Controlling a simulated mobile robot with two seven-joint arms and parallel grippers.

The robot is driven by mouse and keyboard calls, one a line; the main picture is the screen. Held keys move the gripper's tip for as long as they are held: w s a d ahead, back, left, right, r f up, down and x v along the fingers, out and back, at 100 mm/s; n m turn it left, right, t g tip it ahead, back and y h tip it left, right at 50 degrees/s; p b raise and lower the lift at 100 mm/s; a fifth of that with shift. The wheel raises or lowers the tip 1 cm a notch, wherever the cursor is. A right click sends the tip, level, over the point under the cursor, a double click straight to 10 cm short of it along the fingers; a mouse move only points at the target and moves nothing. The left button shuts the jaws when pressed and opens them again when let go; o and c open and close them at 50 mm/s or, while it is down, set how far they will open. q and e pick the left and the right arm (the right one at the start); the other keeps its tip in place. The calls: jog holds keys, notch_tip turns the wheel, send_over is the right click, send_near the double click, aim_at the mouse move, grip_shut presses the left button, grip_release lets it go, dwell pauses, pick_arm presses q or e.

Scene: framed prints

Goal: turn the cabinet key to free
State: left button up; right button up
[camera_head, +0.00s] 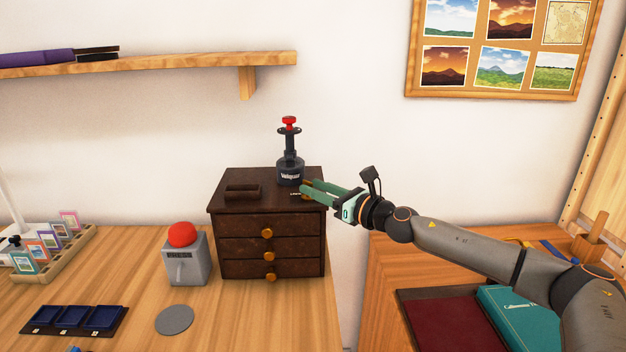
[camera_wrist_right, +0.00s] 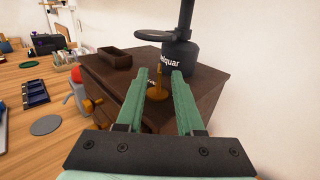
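The dark brown cabinet (camera_head: 270,222) with three drawers and round brass knobs stands on the wooden desk. A brass key (camera_wrist_right: 157,90) stands on the cabinet's top, near its right side; in the head view it is mostly hidden by my gripper. My right gripper (camera_head: 303,186) reaches in from the right over the cabinet top. In the wrist view its green fingers (camera_wrist_right: 160,74) are apart, with the key between or just beyond the tips and gaps showing on both sides. Contact cannot be told. My left gripper is not in view.
A dark press-like device (camera_head: 290,168) with a red top stands on the cabinet just behind the gripper. A small brown tray (camera_head: 242,191) lies on the cabinet's left. A grey box with a red button (camera_head: 182,235) stands left of the cabinet. A wooden shelf (camera_head: 150,64) hangs above.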

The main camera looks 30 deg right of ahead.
jog(key=shift+w+a, duration=0.2)
jog(key=shift+w, duration=0.35)
jog(key=shift+c, duration=0.3)
grip_shut()
